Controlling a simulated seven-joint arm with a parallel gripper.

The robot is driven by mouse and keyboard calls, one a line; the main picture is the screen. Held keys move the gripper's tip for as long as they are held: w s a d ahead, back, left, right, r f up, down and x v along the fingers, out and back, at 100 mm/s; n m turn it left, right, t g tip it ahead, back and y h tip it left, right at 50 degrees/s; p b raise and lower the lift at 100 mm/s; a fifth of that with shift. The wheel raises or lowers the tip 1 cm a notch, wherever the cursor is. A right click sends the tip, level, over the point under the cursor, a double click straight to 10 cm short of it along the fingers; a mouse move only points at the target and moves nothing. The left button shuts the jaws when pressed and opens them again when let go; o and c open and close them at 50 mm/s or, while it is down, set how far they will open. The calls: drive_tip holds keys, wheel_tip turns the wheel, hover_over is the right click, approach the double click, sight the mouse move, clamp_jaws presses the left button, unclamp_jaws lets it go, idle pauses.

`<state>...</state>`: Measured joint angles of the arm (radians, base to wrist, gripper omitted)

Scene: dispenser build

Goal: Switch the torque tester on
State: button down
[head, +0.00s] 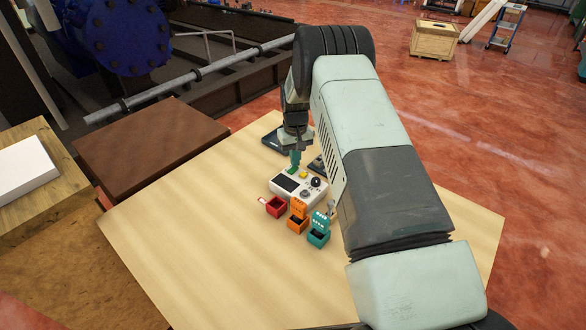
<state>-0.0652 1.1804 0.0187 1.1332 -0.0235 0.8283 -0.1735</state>
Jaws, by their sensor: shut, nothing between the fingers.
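The torque tester appears to be the small white box (285,199) near the middle of the light wooden table. Its top carries a dark screen (287,184), a yellow button (304,174), a black round knob (316,182) and a grey round part (305,194). Whether it is on cannot be told. My gripper (298,149) points down just behind the tester, small and partly dark in the head view. It is shut with nothing held. A green upright piece (295,160) stands right below the fingertips at the tester's back edge; whether they touch cannot be told.
Red (276,207), orange (298,220) and teal (318,236) bins stand in front of the tester. A dark flat pad (272,139) lies behind it. My arm covers the table's right part. The table's left side (190,225) is clear.

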drive_tip(key=shift+f, duration=0.55)
drive_tip(key=shift+r, duration=3.5)
